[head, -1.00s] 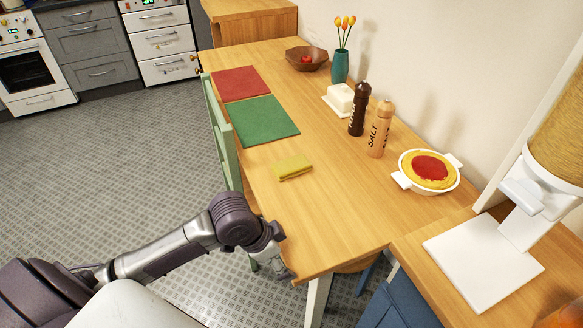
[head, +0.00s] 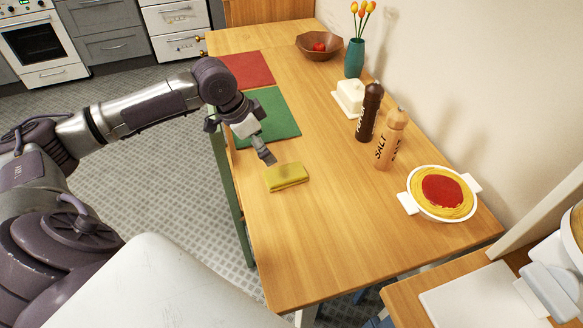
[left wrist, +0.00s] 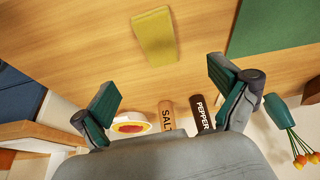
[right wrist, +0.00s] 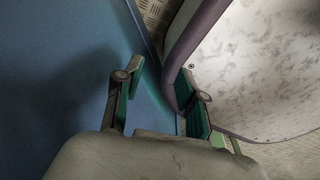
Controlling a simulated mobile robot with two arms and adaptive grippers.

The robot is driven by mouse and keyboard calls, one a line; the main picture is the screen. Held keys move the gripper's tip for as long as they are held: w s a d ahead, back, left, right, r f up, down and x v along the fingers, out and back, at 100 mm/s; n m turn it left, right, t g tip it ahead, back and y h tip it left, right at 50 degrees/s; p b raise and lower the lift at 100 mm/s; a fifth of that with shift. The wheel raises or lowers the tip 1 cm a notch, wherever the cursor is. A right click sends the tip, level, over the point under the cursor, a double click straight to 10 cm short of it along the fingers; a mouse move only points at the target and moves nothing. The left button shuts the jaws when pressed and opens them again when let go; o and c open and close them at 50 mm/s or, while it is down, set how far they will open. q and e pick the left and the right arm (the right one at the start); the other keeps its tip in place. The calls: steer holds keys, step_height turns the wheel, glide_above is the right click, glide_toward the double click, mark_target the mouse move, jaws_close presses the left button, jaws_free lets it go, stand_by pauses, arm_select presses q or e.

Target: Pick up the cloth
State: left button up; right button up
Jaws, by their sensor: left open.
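The cloth (head: 287,177) is a folded yellow piece lying flat on the wooden table, near its left edge. It also shows in the left wrist view (left wrist: 154,36), ahead of the fingers. My left gripper (head: 265,152) is above the table, just behind and left of the cloth, and apart from it. In the left wrist view its two fingers (left wrist: 170,92) are spread wide with nothing between them. My right gripper (right wrist: 165,100) shows only in the right wrist view, fingers apart and empty, near a blue surface.
On the table (head: 330,240) stand the pepper mill (head: 369,112), salt mill (head: 391,138), butter dish (head: 349,97), vase (head: 355,58) and bowl (head: 319,47). Green (head: 275,112) and red (head: 248,69) mats lie behind the cloth. The table's front is clear.

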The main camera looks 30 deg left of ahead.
arm_select(q)
glide_toward(285, 173)
steer(key=shift+x, duration=2.15)
steer(key=shift+d+f, duration=0.15)
steer(key=shift+f, duration=0.15)
steer(key=x, duration=0.3)
steer(key=shift+w+f, duration=0.3)
steer(key=shift+f, duration=0.05)
steer(key=shift+w+d+f, duration=0.1)
steer(key=shift+f, duration=0.1)
steer(key=shift+c, duration=0.2)
arm_select(e)
steer(key=shift+s+d+f, duration=0.15)
steer(key=shift+s, duration=1.05)
arm_select(q)
steer(key=c, duration=1.2)
steer(key=shift+r, duration=0.1)
arm_select(e)
steer(key=shift+w, duration=0.1)
